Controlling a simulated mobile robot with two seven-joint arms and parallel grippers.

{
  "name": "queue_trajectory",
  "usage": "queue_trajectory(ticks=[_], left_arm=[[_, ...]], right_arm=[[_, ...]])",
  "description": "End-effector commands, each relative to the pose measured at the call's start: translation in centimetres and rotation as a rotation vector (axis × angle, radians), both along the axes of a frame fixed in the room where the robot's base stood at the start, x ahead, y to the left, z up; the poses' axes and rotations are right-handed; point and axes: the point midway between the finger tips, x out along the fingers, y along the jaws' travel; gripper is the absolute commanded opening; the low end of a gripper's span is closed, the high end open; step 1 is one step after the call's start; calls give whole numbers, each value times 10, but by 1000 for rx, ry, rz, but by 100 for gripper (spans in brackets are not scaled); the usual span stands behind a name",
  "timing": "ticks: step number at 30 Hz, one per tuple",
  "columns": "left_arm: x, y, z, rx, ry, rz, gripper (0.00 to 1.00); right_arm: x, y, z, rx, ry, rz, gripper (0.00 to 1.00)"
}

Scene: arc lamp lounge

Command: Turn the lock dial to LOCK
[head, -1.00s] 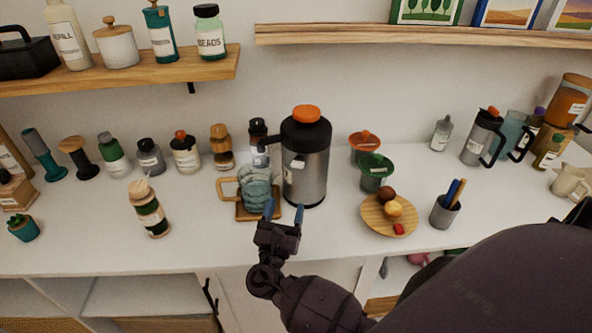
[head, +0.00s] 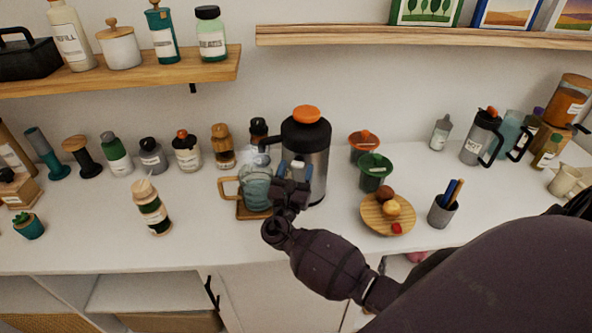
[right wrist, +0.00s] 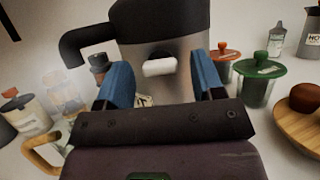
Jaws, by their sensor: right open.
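A steel airpot (head: 318,150) with a dark top and an orange knob (head: 306,114) stands on the counter; it fills the middle of the right wrist view (right wrist: 150,30). A small white bar-shaped part, apparently the lock dial (right wrist: 160,67), sits on its front, roughly level. Any lettering beside it is not readable. My right gripper (head: 294,169) is in front of the airpot. Its blue fingers (right wrist: 160,76) are open, one on either side of the dial in the wrist view, with nothing between them. I cannot tell whether they touch it. My left gripper is not in view.
A teal glass jug (head: 257,188) stands on a small wooden tray (head: 246,213) left of the airpot, close to my gripper. Green (head: 374,176) and orange-lidded (head: 363,148) pots and a wooden plate (head: 374,220) are to the right.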

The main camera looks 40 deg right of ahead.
Motion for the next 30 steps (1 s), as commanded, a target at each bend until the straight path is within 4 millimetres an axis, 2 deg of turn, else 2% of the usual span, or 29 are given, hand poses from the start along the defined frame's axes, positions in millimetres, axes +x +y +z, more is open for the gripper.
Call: queue_trajectory(ticks=[4, 12, 14, 23, 30], left_arm=[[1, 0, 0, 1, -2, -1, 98], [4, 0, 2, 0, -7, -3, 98], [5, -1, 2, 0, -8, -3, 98], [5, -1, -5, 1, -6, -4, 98], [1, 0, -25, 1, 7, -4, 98]], right_arm=[[0, 0, 0, 0, 0, 0, 60], [0, 0, 0, -1, 1, 0, 19], [0, 0, 0, -1, 1, 0, 12], [0, 1, -2, 27, -32, -1, 12], [1, 2, -4, 120, -143, -1, 12]])
